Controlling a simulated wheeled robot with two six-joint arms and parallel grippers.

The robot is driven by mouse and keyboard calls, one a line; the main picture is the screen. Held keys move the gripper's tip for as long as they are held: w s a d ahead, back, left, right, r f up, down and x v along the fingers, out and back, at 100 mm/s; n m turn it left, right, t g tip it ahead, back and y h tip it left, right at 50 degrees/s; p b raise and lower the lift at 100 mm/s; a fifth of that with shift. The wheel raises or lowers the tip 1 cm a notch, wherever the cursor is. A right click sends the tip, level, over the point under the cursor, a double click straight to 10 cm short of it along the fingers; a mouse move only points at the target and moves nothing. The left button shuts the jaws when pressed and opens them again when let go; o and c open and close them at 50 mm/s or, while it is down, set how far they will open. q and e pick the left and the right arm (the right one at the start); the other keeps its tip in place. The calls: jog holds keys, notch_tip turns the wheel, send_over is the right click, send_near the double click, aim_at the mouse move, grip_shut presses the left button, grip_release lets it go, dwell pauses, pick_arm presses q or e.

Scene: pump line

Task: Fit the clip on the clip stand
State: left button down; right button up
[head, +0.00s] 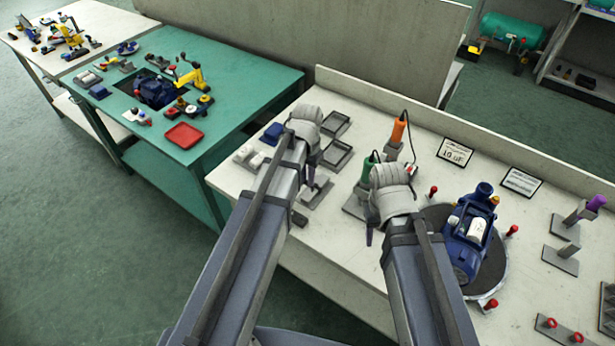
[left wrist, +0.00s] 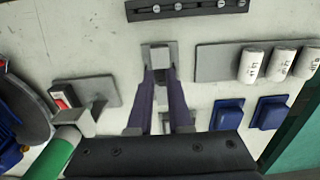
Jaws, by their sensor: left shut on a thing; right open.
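My left gripper (left wrist: 160,78) is shut on a small grey block-like piece (left wrist: 159,72), which I take to be the clip. The clip is between the fingertips, over a small grey plate (left wrist: 173,48) that looks like the clip stand. Whether the clip touches the stand cannot be told. In the head view my left gripper (head: 312,168) is low over the left part of the white bench, and its wrist hides most of the clip. My right gripper (head: 372,228) is open and empty, left of the blue pump (head: 466,240).
White cylinders (left wrist: 254,66) on a grey plate and blue blocks (left wrist: 228,113) lie beside the stand. A dark strip with screws (left wrist: 188,8) is on the other side. A red switch (left wrist: 65,98) and green-handled tool (left wrist: 58,152) stand close. An orange-handled tool (head: 398,130) rises behind.

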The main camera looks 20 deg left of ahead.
pick_arm(q)
jog(key=shift+f+b, duration=2.45)
jog(key=shift+f, duration=0.25)
pick_arm(e)
jog(key=shift+f, duration=2.75)
pick_arm(q)
jog(key=shift+f, duration=0.1)
pick_arm(e)
jog(key=shift+f, duration=0.1)
pick_arm(q)
jog(key=c, duration=0.8)
grip_release()
jog(key=shift+o, duration=0.2)
pick_arm(e)
jog(key=shift+r, duration=0.2)
pick_arm(q)
jog(key=shift+r+p, duration=2.95)
jog(key=shift+r, duration=0.1)
pick_arm(e)
jog(key=shift+r, duration=2.85)
pick_arm(q)
notch_tip(320, 180, up, 8)
jog(key=p, duration=0.8)
send_over(307, 196)
jog(key=shift+f, duration=0.1)
pick_arm(e)
notch_tip(307, 196, up, 8)
jog(key=shift+f, duration=0.1)
